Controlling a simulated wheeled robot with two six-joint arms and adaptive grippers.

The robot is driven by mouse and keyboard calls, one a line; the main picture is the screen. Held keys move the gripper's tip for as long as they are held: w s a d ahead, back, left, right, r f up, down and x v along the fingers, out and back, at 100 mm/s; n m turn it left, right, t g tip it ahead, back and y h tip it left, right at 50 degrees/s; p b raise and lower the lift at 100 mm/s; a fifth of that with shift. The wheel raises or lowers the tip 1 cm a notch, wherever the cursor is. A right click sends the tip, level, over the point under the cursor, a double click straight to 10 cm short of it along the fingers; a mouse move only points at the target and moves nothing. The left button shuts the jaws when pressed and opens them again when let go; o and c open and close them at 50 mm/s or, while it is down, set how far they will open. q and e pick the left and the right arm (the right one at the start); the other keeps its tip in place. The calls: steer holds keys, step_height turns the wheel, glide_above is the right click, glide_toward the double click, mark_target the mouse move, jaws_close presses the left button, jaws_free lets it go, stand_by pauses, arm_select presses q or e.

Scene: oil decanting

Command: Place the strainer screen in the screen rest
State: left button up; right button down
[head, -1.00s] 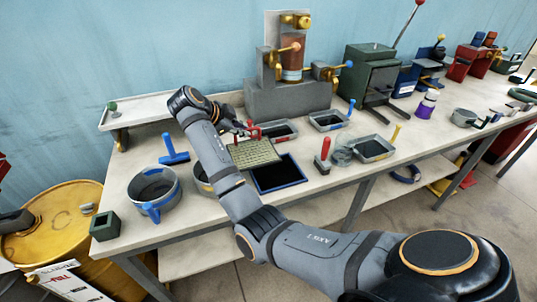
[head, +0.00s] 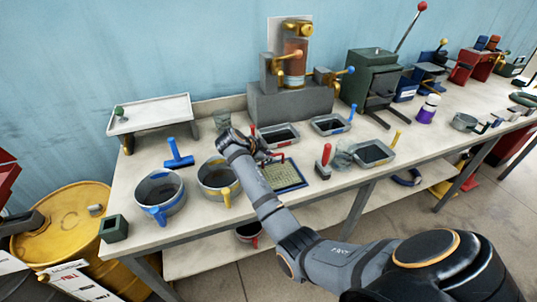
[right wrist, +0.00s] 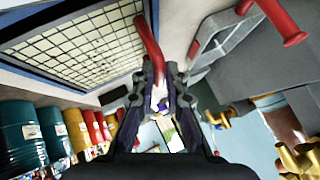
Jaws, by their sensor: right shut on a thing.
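The strainer screen (head: 284,177) is a pale yellow mesh plate with a red handle. It lies over the blue-edged screen rest (head: 298,186), lined up with its frame; whether it is fully seated or slightly above cannot be told. In the right wrist view the mesh (right wrist: 85,45) shows at the upper left, with the blue rest edge (right wrist: 50,77) along it. My right gripper (head: 273,158) is at the screen's far edge. In the wrist view its fingers (right wrist: 158,88) are shut on the red handle (right wrist: 149,42). My left gripper is not in view.
A blue-handled pot (head: 160,211) and a yellow-handled pot (head: 219,197) stand left of my arm. Grey trays (head: 275,146) lie behind the rest. A red-handled tool (head: 324,162) and a glass jar (head: 343,157) stand to its right.

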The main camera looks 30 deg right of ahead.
steer(key=c, duration=1.4)
jaws_free()
steer(key=b+v, duration=0.1)
steer(key=v, duration=1.1)
steer(key=shift+b, duration=0.3)
